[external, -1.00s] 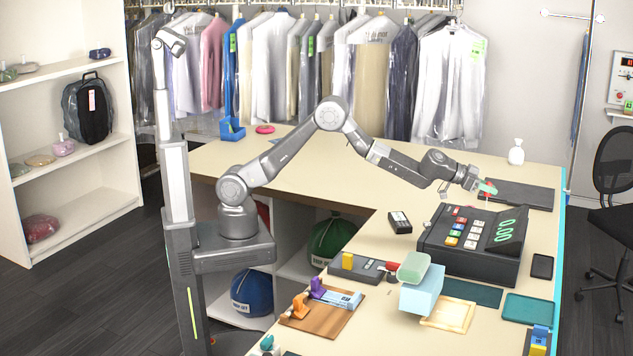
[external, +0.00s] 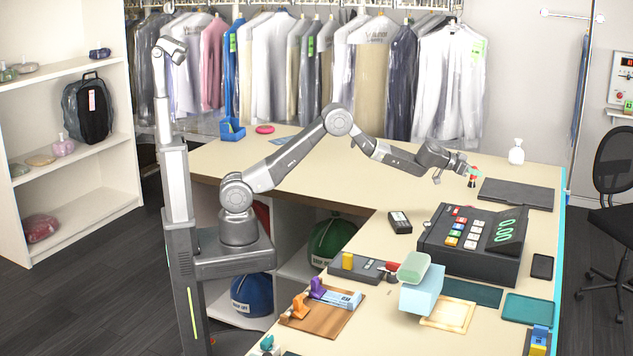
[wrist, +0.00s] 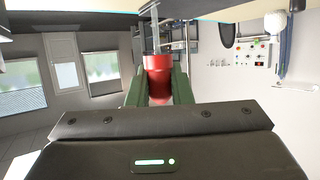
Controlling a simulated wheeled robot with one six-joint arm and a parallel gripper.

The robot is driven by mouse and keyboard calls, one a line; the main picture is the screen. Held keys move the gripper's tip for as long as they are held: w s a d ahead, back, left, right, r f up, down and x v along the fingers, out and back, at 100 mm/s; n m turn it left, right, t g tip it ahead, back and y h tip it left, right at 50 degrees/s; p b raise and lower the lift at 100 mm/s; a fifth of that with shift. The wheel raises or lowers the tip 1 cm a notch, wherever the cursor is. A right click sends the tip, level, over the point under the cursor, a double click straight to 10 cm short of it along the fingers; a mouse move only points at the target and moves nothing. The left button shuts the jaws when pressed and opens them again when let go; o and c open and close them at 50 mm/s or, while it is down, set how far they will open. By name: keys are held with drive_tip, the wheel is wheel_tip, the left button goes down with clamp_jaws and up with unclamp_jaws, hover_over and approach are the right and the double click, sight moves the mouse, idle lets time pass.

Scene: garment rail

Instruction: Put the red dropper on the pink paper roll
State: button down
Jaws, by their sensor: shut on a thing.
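My gripper (external: 473,174) is over the far right part of the counter, left of the black mat. Its green fingers are shut on the red dropper (external: 472,184), and the dropper's red part shows just below them. In the wrist view the red dropper (wrist: 157,66) is a red cylinder between the two green fingers of my gripper (wrist: 158,88).
A black mat (external: 516,195), a white bottle (external: 516,152) and a cash register (external: 472,244) stand near my gripper. A blue holder (external: 232,129) stands beside the pink thing. Bagged garments hang behind. The middle of the far counter is mostly clear.

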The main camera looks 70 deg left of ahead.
drive_tip(key=shift+f+b, duration=3.25)
drive_tip(key=shift+f, duration=0.5)
drive_tip(key=shift+f, duration=0.15)
drive_tip(key=c, duration=1.3)
unclamp_jaws()
drive_tip(key=shift+r, duration=0.2)
drive_tip(key=b+v, duration=0.5)
drive_tip(key=v, duration=0.7)
drive_tip(key=shift+d+f, duration=0.1)
